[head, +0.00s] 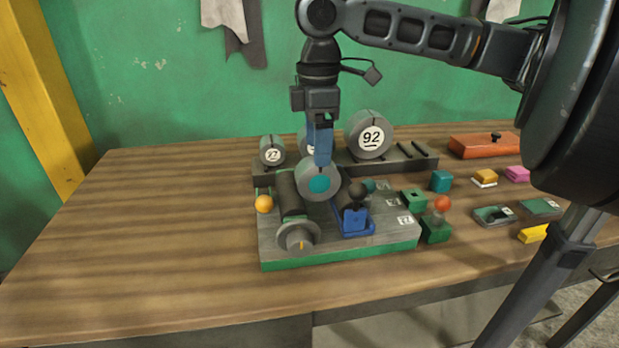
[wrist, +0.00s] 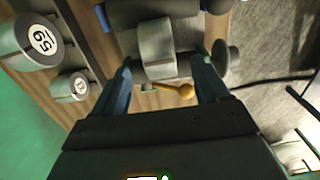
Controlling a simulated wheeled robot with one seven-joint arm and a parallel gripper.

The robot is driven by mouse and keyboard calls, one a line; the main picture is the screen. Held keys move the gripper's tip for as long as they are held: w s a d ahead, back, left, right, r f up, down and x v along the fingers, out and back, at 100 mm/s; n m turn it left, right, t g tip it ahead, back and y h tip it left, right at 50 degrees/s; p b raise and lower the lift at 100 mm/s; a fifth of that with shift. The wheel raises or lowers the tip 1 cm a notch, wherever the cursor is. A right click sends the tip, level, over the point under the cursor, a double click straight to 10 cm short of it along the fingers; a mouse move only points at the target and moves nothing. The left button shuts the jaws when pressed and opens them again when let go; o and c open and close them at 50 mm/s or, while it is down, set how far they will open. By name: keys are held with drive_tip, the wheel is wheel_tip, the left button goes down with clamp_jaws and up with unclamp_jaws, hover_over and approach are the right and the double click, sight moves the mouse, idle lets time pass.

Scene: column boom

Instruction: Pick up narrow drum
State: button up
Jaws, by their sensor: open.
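A grey drum with a teal centre (head: 319,184) stands on the grey and green machine base (head: 340,256), beside a dark roller. It looks like the narrow drum, though no label shows on it. In the wrist view this drum appears as a short grey band (wrist: 157,48) just beyond and between the fingertips. My gripper (head: 322,160) points down at the top of the drum, with blue fingers. In the wrist view my gripper (wrist: 163,80) is open, its fingers apart and nothing clearly between them. I cannot tell whether a finger touches the drum.
An orange ball knob (head: 264,204) and a blue lever block (head: 354,220) flank the drum. Small blocks lie right; the table's left is clear.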

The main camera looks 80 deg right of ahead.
sight(317, 171)
drive_tip(key=shift+f, duration=3.45)
drive_tip(key=c, duration=1.2)
drive_tip(key=shift+o, duration=0.2)
drive_tip(key=shift+r, duration=0.1)
